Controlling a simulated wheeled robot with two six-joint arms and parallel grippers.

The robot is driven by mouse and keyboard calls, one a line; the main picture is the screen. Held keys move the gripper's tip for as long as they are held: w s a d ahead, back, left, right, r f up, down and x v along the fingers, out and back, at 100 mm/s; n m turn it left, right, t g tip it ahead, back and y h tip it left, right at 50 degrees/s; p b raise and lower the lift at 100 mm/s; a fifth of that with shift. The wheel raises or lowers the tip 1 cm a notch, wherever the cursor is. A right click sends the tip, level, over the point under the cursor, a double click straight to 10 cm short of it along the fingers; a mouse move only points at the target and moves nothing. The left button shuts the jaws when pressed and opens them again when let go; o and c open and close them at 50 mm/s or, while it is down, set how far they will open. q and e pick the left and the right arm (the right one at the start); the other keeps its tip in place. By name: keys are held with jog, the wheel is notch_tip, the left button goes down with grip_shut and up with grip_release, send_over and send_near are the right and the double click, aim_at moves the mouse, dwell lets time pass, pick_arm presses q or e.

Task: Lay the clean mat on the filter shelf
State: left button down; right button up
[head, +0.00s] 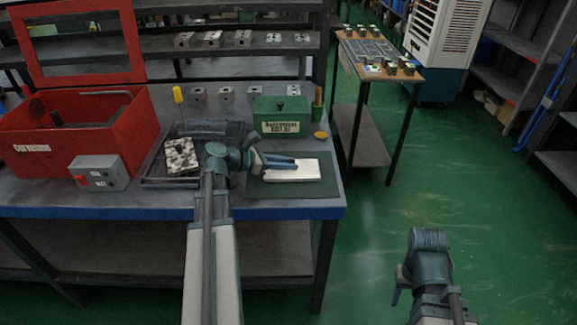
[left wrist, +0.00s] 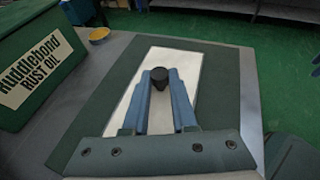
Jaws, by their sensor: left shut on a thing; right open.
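The clean mat appears to be the white pad (head: 312,170) lying on a dark green sheet (head: 300,189) at the workbench's right end. It also shows in the left wrist view (left wrist: 205,65). My left gripper (head: 295,162) is over the white pad with its fingers closed around a black knob (left wrist: 160,77) that appears to stand on the pad. Whether the pad touches the sheet cannot be told. My right gripper (head: 399,291) is open and empty, low over the floor at right. I cannot tell which surface is the filter shelf.
A red open-lidded bin (head: 75,140) stands left. A speckled pad (head: 180,155) lies on a dark tray (head: 155,172), beside a grey switch box (head: 98,172).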

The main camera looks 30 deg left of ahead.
pick_arm(q)
jog(key=shift+f, duration=0.2)
jog(key=c, duration=0.7)
grip_release()
jog(key=shift+r, duration=0.15)
